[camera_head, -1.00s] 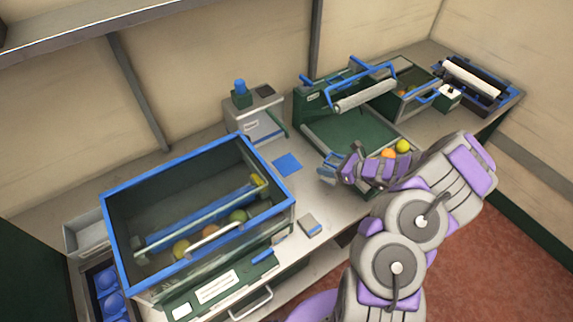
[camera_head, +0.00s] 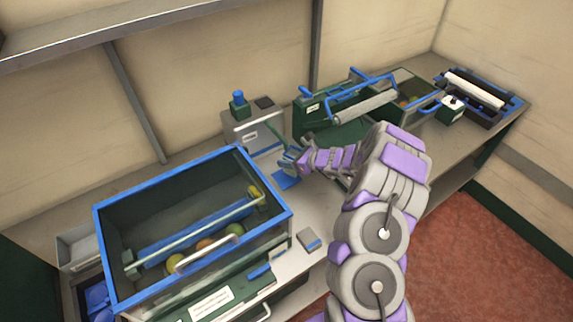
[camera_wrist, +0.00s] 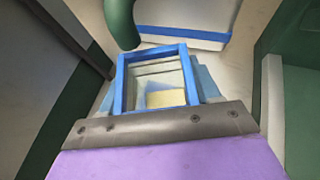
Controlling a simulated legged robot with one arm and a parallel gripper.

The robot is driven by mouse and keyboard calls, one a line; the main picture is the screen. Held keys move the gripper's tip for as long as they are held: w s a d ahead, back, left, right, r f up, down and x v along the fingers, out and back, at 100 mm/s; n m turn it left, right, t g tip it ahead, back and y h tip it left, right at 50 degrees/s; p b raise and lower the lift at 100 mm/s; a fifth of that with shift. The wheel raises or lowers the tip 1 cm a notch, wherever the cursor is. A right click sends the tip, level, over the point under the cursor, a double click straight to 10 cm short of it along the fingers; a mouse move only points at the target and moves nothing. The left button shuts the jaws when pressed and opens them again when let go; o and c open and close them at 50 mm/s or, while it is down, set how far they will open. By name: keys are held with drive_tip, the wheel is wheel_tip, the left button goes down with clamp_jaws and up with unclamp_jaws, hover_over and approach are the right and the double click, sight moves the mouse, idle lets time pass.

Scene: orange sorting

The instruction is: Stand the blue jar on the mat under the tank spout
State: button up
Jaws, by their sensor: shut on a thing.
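The blue jar (camera_wrist: 182,79), a square clear vessel with a blue rim, is held in my gripper, which shows in the head view (camera_head: 296,160) and is shut on it. In the head view the jar (camera_head: 288,158) is small and partly hidden by the gripper. The blue mat (camera_head: 285,180) lies on the bench just below it. The grey tank (camera_head: 243,135) stands behind. Its green spout (camera_wrist: 121,22) is just beyond the jar's far rim in the wrist view, slightly left of its middle. I cannot tell whether the jar touches the mat.
A large blue-rimmed bin (camera_head: 277,215) with several fruits stands at left. A green press with a grey roller (camera_head: 365,104) is right of the tank. A small grey block (camera_head: 309,240) lies near the bench's front edge. A roller unit (camera_head: 476,90) sits far right.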

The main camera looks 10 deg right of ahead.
drive_tip(key=a+f, duration=0.1)
drive_tip(key=a+f+b, duration=0.1)
drive_tip(key=a+f, duration=0.1)
drive_tip(key=shift+w+a, duration=0.15)
drive_tip(key=shift+w, duration=0.25)
drive_tip(key=shift+f, duration=0.35)
drive_tip(key=shift+d+r, duration=0.1)
drive_tip(key=shift+d, duration=0.75)
drive_tip(key=o, duration=0.8)
drive_tip(key=shift+d, duration=0.1)
drive_tip(key=shift+o, duration=1.3)
drive_tip(key=shift+a, duration=0.35)
drive_tip(key=shift+o, duration=0.6)
drive_tip(key=shift+a, duration=0.45)
drive_tip(key=p+v, duration=0.2)
drive_tip(key=v, duration=1)
drive_tip(key=shift+d, duration=0.45)
